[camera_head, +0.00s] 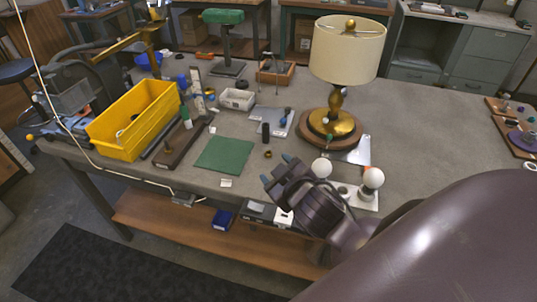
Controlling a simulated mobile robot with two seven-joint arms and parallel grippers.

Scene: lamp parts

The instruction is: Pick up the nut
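A small brass nut (268,154) lies on the grey workbench, right of the green mat and in front of a dark cylinder. My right gripper (276,169) reaches in from the right, just in front of the nut. Its two blue-grey fingertips are apart, with nothing visible between them. The nut is a little beyond the fingertips, not between them. My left gripper is not in view.
The table lamp (335,125) stands behind and right of my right gripper. White bulbs on a holder (363,196) sit close by my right wrist. The green mat (224,154) and yellow bin (135,118) are to the left. The bench's front edge (190,182) is near.

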